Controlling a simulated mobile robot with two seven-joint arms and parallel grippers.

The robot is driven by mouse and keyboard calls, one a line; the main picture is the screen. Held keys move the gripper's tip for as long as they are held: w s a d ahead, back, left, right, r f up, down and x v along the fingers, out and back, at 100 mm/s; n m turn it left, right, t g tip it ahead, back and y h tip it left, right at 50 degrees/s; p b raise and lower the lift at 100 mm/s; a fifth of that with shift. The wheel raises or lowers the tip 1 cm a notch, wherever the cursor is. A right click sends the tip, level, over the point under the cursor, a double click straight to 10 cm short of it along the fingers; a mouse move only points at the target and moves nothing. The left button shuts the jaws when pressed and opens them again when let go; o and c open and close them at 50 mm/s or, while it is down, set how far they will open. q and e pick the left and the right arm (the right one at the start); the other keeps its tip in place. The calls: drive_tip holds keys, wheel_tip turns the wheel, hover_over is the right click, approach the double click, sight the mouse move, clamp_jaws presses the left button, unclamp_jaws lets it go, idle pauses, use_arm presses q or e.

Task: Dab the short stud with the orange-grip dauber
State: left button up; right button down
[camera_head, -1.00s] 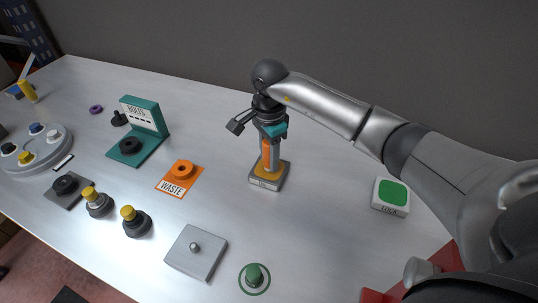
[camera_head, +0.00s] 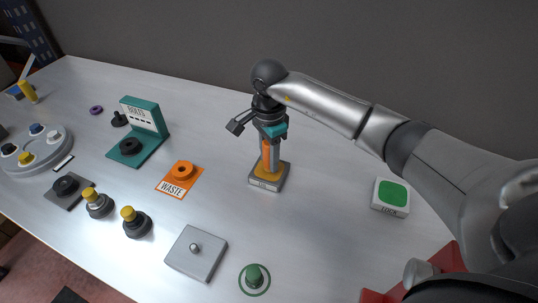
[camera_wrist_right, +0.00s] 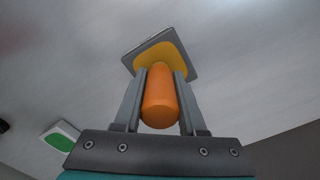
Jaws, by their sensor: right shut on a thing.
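My right gripper (camera_head: 270,132) points down and is shut on the orange grip of the dauber (camera_head: 267,155). The dauber stands upright at a grey holder with a yellow top (camera_head: 267,184). The right wrist view shows the orange grip (camera_wrist_right: 160,98) between the two fingers, with the holder (camera_wrist_right: 158,52) beyond it. The dauber's lower end is hidden. A grey square block with a short, round-topped metal stud (camera_head: 194,248) lies at the front, left of the gripper and apart from it. My left gripper is not in view.
An orange WASTE mat (camera_head: 172,189) and a teal BOLTS stand (camera_head: 138,112) are to the left. Two yellow-topped posts (camera_head: 136,222) stand near the front edge. A green stud (camera_head: 254,276) is at the front. A white box with a green top (camera_head: 391,196) is right.

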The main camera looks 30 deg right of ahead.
drive_tip(key=shift+r+p, duration=2.15)
drive_tip(key=shift+r, duration=1.25)
